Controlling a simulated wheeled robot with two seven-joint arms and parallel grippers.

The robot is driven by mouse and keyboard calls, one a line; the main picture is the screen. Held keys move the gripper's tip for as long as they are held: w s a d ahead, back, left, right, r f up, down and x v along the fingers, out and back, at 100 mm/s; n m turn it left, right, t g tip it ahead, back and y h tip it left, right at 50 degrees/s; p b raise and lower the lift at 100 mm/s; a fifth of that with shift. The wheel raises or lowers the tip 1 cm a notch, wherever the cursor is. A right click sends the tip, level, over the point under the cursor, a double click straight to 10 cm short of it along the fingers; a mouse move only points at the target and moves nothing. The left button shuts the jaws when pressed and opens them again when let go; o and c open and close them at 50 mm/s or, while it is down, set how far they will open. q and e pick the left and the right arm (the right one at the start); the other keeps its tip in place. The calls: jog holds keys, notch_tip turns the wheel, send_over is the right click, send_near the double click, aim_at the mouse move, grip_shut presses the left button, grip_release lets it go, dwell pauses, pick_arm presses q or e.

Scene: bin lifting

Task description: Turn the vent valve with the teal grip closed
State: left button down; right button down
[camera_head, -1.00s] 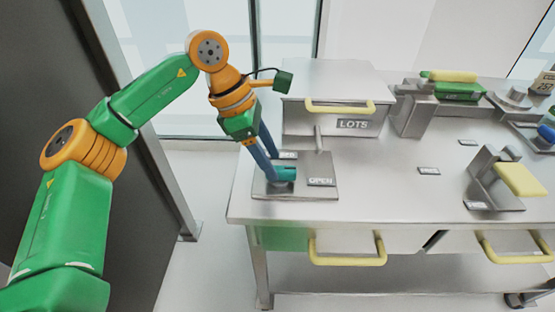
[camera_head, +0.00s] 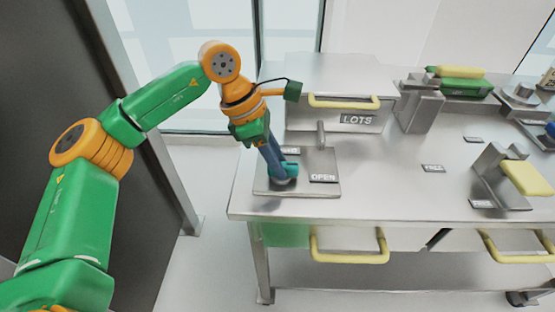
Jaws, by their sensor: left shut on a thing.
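The vent valve's teal grip (camera_head: 291,169) shows low on a grey metal base plate (camera_head: 325,160) at the bench's left front. An OPEN label (camera_head: 323,178) lies on the plate to the right of the grip. A second label (camera_head: 291,151) behind it is partly covered by my gripper. A short metal post (camera_head: 321,133) rises at the back of the plate. My left gripper (camera_head: 283,173) reaches down from the upper left and is shut on the teal grip. Its fingers hide part of the grip and the valve's stem. My right gripper is not in view.
A metal box labelled LOTS (camera_head: 340,118) with a yellow handle stands just behind the plate. A bracket with a yellow pad (camera_head: 525,178) stands at the right. Drawers with yellow handles (camera_head: 350,259) are below the bench front.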

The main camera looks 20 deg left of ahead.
pick_arm(q)
jog(key=n, duration=0.1)
jog(key=n+b, duration=0.1)
jog(key=n+t+b, duration=0.1)
jog(key=shift+s+d+f+y, duration=0.15)
jog(key=shift+f+y, duration=0.1)
jog(key=shift+y, duration=0.15)
jog(key=n+b, duration=0.1)
jog(key=n, duration=0.2)
jog(key=n+t+y+b, duration=0.1)
jog(key=n+b, duration=0.1)
jog(key=shift+n+t+y, duration=0.3)
jog(key=shift+n, duration=0.1)
jog(key=n+b, duration=0.1)
jog(key=n, duration=0.1)
jog(key=n+y+b, duration=0.1)
jog(key=n, duration=0.1)
jog(key=shift+s+d+r+n+t+y, duration=0.1)
jog(key=shift+d+n+t+y, duration=0.1)
jog(key=shift+n+t+y, duration=0.1)
jog(key=shift+d+r+n+y+b, duration=0.1)
jog(key=shift+n+y+b, duration=0.55)
jog(key=shift+n, duration=1.55)
jog(key=c, duration=0.6)
grip_release()
jog(key=shift+c, duration=0.2)
